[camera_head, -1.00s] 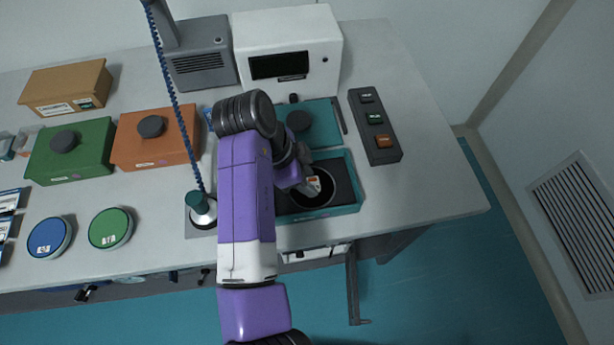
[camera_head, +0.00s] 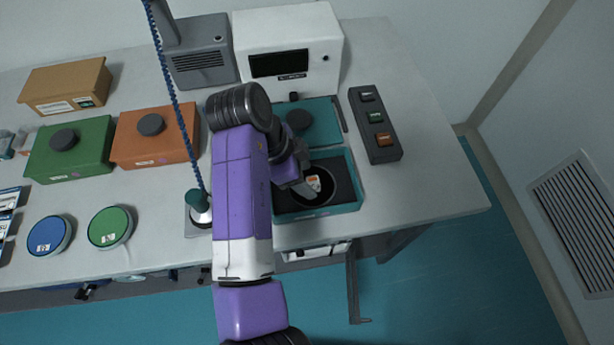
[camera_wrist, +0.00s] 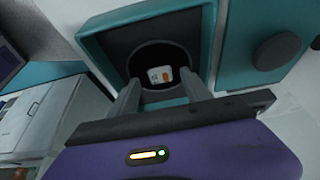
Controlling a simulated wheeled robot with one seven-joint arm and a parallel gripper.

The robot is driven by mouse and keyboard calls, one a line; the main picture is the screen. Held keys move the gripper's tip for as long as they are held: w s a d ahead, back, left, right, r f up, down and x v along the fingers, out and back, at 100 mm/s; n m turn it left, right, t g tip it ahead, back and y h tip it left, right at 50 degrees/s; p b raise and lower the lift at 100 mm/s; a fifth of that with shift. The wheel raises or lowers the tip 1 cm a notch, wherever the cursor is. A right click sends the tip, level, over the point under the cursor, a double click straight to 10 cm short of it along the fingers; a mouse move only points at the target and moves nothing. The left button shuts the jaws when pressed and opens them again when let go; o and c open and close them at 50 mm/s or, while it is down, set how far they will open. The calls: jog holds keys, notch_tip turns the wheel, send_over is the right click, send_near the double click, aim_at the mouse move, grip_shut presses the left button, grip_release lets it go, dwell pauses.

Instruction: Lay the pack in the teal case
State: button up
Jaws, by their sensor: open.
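The teal case (camera_head: 328,213) stands open near the front of the table, with a dark insert and a round recess; its rim also shows in the wrist view (camera_wrist: 92,46). A small white and orange pack (camera_head: 313,183) appears to lie in the recess; it also shows in the wrist view (camera_wrist: 160,74). My gripper (camera_head: 305,188) is above the case at the recess. In the wrist view its fingers (camera_wrist: 162,90) are spread apart on either side of the pack, with space between them and it. The fingertips are partly hard to make out in the head view.
The teal lid (camera_head: 325,118) with a dark knob lies behind the case. A grey button box (camera_head: 376,125) stands to the right, and a white instrument (camera_head: 289,45) behind. Orange (camera_head: 170,147) and green (camera_head: 72,158) cases are at the left. The right table end is clear.

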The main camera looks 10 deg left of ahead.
jog(key=b+v, duration=0.1)
jog(key=v, duration=0.9)
jog(key=shift+a+r+b, duration=0.15)
jog(key=shift+r+b, duration=0.15)
